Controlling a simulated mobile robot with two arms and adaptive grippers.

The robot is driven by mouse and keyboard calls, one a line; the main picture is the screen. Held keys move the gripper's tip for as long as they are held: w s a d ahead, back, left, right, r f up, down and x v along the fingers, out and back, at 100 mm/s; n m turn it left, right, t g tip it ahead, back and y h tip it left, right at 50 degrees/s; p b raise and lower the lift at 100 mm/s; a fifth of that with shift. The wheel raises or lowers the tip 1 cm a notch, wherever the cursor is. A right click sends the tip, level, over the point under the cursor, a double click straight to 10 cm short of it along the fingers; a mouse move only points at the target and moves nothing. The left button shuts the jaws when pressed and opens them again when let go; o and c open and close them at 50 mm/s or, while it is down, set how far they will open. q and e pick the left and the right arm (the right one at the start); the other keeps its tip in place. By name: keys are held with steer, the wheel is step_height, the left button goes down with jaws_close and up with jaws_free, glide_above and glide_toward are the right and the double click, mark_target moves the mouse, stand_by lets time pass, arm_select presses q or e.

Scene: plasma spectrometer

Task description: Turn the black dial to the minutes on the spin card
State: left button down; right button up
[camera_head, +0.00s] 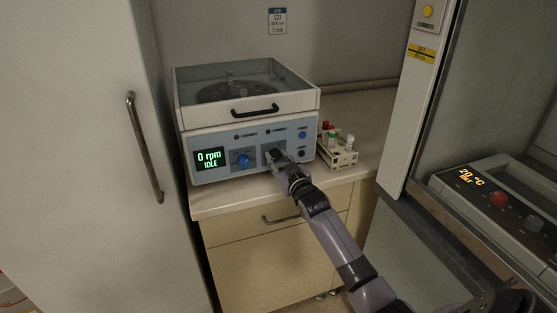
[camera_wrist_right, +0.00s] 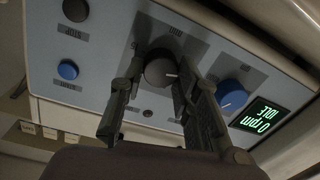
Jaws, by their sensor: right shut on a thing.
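The black dial (camera_wrist_right: 160,68) sits on the centrifuge's blue-grey front panel, with a white pointer mark on its face. My right gripper (camera_wrist_right: 155,85) has its two fingers on either side of the dial, shut on it. In the head view the right gripper (camera_head: 281,160) covers most of the dial. The spin card (camera_head: 277,21) hangs on the back wall above the centrifuge (camera_head: 245,118); its small print seems to end in "5 min". The display (camera_head: 209,159) reads "0 rpm IDLE". My left gripper is not in view.
A blue dial (camera_head: 243,160) is left of the black one, and small buttons (camera_head: 302,135) are to the right. A tube rack (camera_head: 337,152) stands beside the centrifuge. A cabinet door (camera_head: 90,140) bounds the left; another device (camera_head: 500,200) stands at the right.

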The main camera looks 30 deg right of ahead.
steer(key=m+p, duration=0.1)
steer(key=m, duration=0.5)
steer(key=shift+m, duration=0.4)
steer(key=m, duration=0.3)
steer(key=shift+f+m+p, duration=0.1)
steer(key=shift+m+p, duration=0.2)
steer(key=shift+p, duration=0.1)
steer(key=shift+m+h, duration=0.3)
steer(key=shift+m, duration=1.7)
steer(key=o, duration=1.2)
steer(key=shift+c, duration=0.2)
